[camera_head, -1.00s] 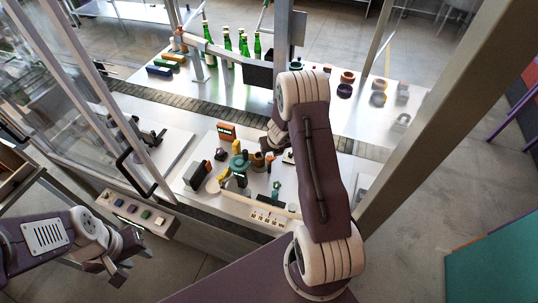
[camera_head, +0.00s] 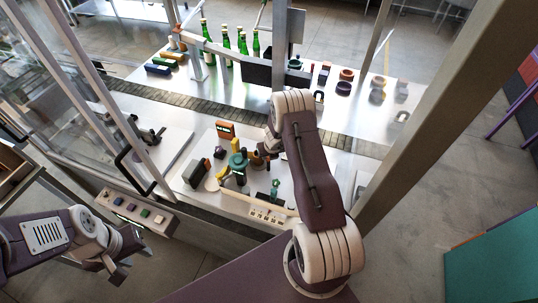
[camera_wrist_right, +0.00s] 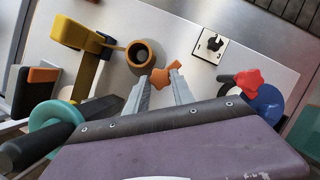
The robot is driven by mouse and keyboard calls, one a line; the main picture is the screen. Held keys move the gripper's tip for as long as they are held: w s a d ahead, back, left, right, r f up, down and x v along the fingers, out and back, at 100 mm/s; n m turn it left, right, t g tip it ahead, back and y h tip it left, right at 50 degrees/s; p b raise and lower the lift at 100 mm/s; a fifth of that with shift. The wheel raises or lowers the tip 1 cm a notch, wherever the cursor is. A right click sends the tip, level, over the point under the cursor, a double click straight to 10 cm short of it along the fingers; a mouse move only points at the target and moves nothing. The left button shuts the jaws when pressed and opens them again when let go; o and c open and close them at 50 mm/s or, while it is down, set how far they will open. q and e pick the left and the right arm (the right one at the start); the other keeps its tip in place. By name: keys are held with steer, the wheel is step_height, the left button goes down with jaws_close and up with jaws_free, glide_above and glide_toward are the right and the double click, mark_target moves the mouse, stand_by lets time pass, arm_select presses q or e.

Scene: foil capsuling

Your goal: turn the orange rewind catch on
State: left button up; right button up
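The orange catch (camera_wrist_right: 166,73) is a small lobed orange piece on the light panel in the right wrist view. My right gripper (camera_wrist_right: 160,82) is open, with its two grey fingers on either side of the catch's near part; I cannot tell whether they touch it. In the head view my right arm hides most of that gripper and I cannot make out the catch. My left gripper (camera_head: 120,268) hangs at the lower left, away from the machine, with its fingers apart and nothing visible between them.
Around the catch in the wrist view are an orange-brown ring cup (camera_wrist_right: 140,55), a yellow post (camera_wrist_right: 88,70), a red knob (camera_wrist_right: 248,80), a blue disc (camera_wrist_right: 268,102) and a black knob on a white plate (camera_wrist_right: 214,44). Green bottles (camera_head: 243,45) stand behind the conveyor (camera_head: 225,108).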

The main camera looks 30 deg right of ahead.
jaws_close()
steer(key=shift+n, duration=0.4)
steer(key=shift+d+n+y, duration=0.1)
steer(key=shift+n+y, duration=0.2)
steer(key=n+y, duration=0.1)
steer(key=n, duration=0.2)
steer(key=shift+d, duration=0.15)
steer(key=n+y+b, duration=0.1)
steer(key=n, duration=0.2)
steer(key=shift+w+d+f+b, duration=0.1)
steer(key=shift+f+b, duration=0.05)
steer(key=shift+b, duration=0.2)
steer(key=n+g+y+b, duration=0.1)
steer(key=n+b, duration=0.2)
steer(key=b, duration=0.1)
steer(key=n+g+y+b, duration=0.1)
steer(key=n+b, duration=0.2)
steer(key=n, duration=0.1)
steer(key=shift+w+d+f+b, duration=0.15)
steer(key=shift+d+f+b, duration=0.05)
steer(key=shift+b, duration=0.15)
steer(key=shift+w+r+n+g+y+b, duration=0.15)
steer(key=shift+n+g+y+b, duration=0.15)
steer(key=shift+n+b, duration=0.55)
steer(key=shift+s+r+n+g+y+b, duration=0.15)
steer(key=shift+n+g+b, duration=0.25)
steer(key=shift+n+b, duration=0.45)
steer(key=shift+w, duration=0.1)
